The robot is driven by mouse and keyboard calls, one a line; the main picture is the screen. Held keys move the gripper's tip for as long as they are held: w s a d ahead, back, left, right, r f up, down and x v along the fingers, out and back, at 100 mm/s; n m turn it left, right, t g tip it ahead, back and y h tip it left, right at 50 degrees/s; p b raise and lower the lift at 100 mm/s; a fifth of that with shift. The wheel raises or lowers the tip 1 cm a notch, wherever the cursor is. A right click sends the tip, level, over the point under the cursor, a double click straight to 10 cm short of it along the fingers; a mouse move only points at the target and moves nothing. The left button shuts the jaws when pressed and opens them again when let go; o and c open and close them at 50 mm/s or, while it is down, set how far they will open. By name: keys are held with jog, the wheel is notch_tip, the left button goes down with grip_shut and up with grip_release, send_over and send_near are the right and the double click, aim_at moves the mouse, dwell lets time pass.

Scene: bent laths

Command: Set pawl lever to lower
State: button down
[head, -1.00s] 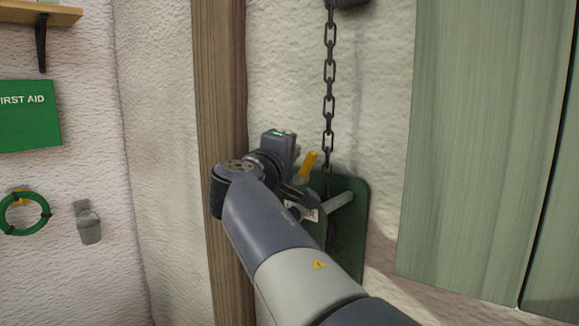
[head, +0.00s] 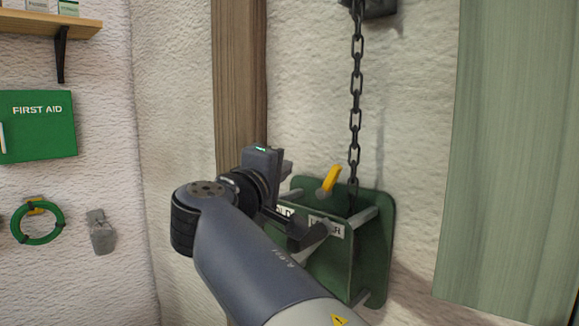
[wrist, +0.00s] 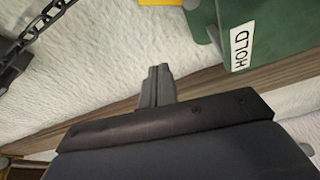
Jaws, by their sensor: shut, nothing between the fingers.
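The pawl lever shows as a yellow handle (head: 330,180) at the upper edge of a green winch housing (head: 375,245), leaning up and to the right. Its yellow also shows at the top edge of the wrist view (wrist: 160,2). A HOLD label (head: 283,211) and a LOWER label (head: 326,227) sit on the housing; HOLD (wrist: 242,46) is also in the wrist view. My gripper (head: 313,238) is in front of the housing, below the lever and apart from it. Its fingers (wrist: 158,75) are shut and empty. My arm hides the lower left of the housing.
A dark chain (head: 355,110) hangs from a block above and runs down to the housing. A wooden post (head: 240,80) stands left of it, a pale green panel (head: 510,150) to the right. A first aid box (head: 38,125) and green ring hang far left.

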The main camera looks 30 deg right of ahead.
jog(key=shift+s+a+f, duration=0.1)
jog(key=shift+s+a, duration=0.3)
jog(key=shift+a, duration=0.1)
jog(key=shift+w+d, duration=0.1)
